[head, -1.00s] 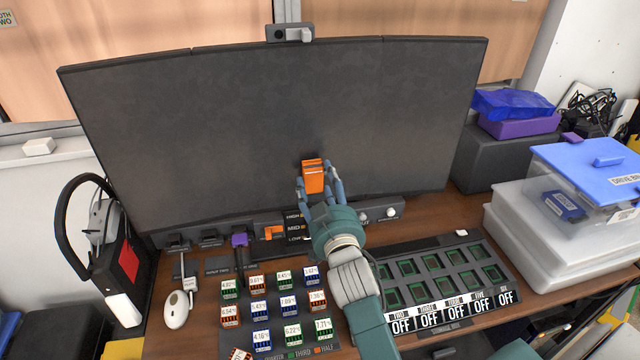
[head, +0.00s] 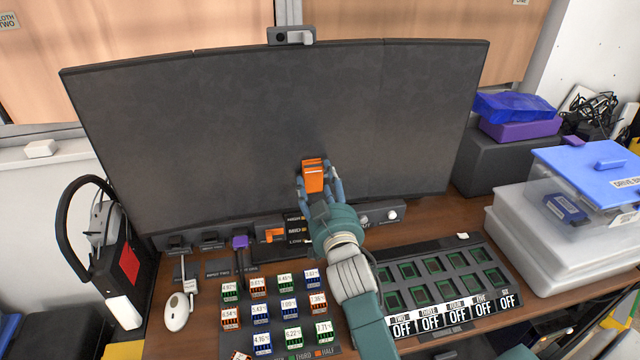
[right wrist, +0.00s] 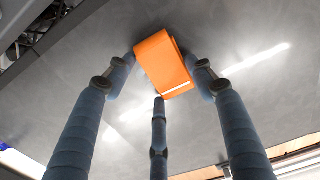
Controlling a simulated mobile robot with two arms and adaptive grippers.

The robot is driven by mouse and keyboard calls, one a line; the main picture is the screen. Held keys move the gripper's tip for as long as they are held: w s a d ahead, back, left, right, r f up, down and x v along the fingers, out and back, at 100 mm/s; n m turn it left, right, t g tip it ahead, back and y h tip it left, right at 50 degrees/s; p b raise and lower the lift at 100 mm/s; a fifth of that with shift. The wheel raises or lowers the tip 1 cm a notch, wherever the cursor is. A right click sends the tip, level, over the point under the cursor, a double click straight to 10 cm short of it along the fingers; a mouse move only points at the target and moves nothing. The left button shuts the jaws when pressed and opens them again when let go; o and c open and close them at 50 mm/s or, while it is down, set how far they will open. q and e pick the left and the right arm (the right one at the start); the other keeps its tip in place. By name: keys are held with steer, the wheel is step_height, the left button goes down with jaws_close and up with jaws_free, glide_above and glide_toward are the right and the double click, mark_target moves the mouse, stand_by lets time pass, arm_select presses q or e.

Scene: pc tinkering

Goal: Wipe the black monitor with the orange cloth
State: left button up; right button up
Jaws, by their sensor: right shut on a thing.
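The black monitor (head: 230,130) is a wide curved screen standing at the back of the desk, with a mottled, smudged-looking surface. My right gripper (head: 318,184) is in front of its lower middle, shut on the small folded orange cloth (head: 313,175). In the right wrist view the cloth (right wrist: 163,63) sits between the fingertips, in front of the grey screen surface (right wrist: 240,40). It seems to be at or very near the screen; I cannot tell whether it touches. My left gripper is not in view.
A control strip with knobs (head: 392,214) runs below the monitor. Small numbered blocks (head: 289,307) and a slotted panel (head: 440,268) lie on the desk. Headphones (head: 103,222) stand at the left and clear plastic boxes (head: 550,245) at the right. A webcam (head: 291,37) tops the monitor.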

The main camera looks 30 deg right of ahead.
steer(key=shift+s+f+b, duration=0.1)
steer(key=shift+f+b, duration=0.6)
steer(key=shift+f, duration=0.45)
step_height(320, 180, up, 3)
steer(key=p, duration=0.2)
steer(key=shift+f+p, duration=0.15)
steer(key=shift+p, duration=0.15)
steer(key=shift+f+b, duration=1.05)
steer(key=shift+f, duration=0.3)
steer(key=shift+r+p, duration=1.35)
steer(key=shift+f+b, duration=1.05)
steer(key=shift+f, duration=0.25)
steer(key=shift+r+p, duration=1.35)
steer(key=shift+p, duration=0.05)
steer(key=shift+f, duration=0.1)
steer(key=shift+v, duration=0.8)
